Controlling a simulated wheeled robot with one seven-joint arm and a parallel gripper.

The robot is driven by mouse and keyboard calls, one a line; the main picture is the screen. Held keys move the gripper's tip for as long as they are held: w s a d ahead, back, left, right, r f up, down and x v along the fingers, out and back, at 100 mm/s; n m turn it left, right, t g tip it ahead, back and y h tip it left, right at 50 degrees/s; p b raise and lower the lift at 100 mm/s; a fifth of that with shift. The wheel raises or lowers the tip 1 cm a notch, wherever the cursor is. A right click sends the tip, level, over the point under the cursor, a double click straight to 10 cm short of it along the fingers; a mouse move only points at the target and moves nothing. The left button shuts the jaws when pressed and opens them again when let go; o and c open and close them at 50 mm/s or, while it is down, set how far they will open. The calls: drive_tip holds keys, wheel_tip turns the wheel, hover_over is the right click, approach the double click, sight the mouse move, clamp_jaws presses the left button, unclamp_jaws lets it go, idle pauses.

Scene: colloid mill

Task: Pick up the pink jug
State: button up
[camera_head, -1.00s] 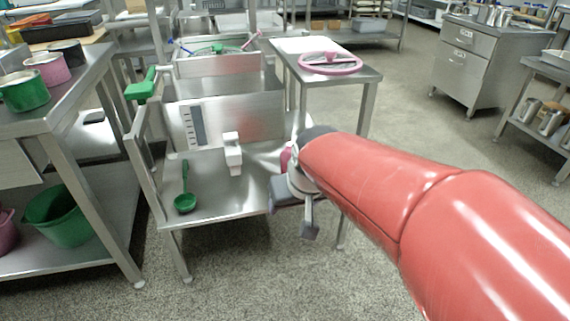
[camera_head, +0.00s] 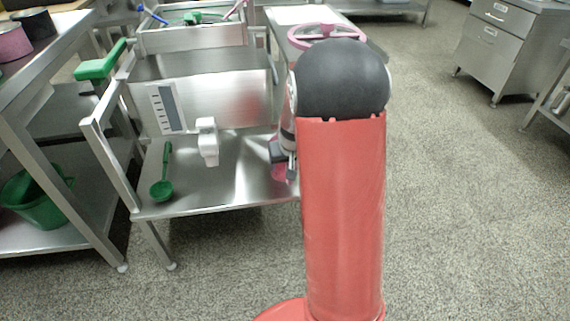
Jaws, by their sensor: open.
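A small pink patch (camera_head: 281,173) shows on the right part of the steel mill's lower tray, just below my gripper. It fits the pink jug, but most of it is hidden behind my gripper and arm, so its shape cannot be made out. My gripper (camera_head: 284,158) is open, with dark fingers pointing down. It is over the tray's right side and overlaps the pink patch in the picture. Whether it touches it cannot be told.
The steel tray (camera_head: 235,190) also bears a green ladle (camera_head: 161,187). A left bench (camera_head: 50,150) flanks the mill.

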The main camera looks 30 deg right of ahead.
drive_tip(key=x, duration=0.3)
drive_tip(key=shift+w+d+f, duration=0.1)
drive_tip(key=shift+d+f, duration=0.15)
drive_tip(key=shift+f, duration=0.1)
drive_tip(key=shift+r, duration=0.1)
clamp_jaws()
